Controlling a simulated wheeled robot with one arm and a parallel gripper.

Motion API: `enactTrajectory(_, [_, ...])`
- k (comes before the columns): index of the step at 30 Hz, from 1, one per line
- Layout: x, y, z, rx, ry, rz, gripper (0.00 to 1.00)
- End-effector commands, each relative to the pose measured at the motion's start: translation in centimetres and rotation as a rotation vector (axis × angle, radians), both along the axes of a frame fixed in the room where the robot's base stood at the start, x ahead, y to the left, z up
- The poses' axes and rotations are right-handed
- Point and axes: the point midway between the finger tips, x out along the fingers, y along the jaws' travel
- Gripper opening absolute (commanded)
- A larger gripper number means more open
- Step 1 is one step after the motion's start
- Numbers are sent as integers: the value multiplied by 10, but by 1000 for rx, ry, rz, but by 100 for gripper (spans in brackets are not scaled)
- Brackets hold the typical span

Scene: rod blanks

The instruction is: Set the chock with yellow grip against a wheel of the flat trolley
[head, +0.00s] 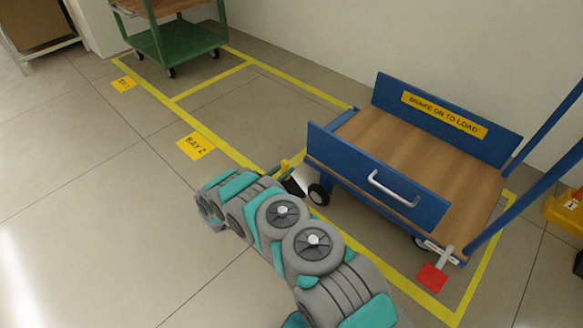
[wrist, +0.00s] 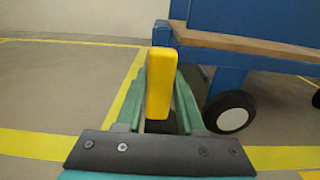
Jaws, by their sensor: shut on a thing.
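The flat trolley (head: 440,170) has a wooden deck and blue end boards, and stands at right in the head view. Its near left wheel (head: 318,194) is black with a white hub and also shows in the wrist view (wrist: 230,112). My gripper (wrist: 160,85) is shut on the yellow grip (wrist: 160,70) of the chock, which stands up between the teal fingers. The grip shows small in the head view (head: 285,165), just left of that wheel. The chock's body is mostly hidden by my gripper and arm, so I cannot tell whether it touches the wheel.
Yellow floor lines (head: 210,135) mark the bays, with a BAY 2 label (head: 196,146). A green trolley (head: 175,40) stands at the back. A red pedal (head: 432,278) sticks out at the flat trolley's near right corner. The floor at left is clear.

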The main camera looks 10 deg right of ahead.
Motion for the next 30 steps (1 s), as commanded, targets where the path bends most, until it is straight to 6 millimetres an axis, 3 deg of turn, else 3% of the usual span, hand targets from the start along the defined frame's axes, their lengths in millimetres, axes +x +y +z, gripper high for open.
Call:
enactTrajectory(8, [23,-33,0,-2,-1,-2,0])
enactTrajectory(12, [22,-32,-13,-3,2,-1,0])
enactTrajectory(23, [22,-32,-15,-3,0,-1,0])
enactTrajectory(24, [22,-32,-16,-2,1,-1,38])
enactTrajectory(30, [22,-32,-15,-2,1,-1,61])
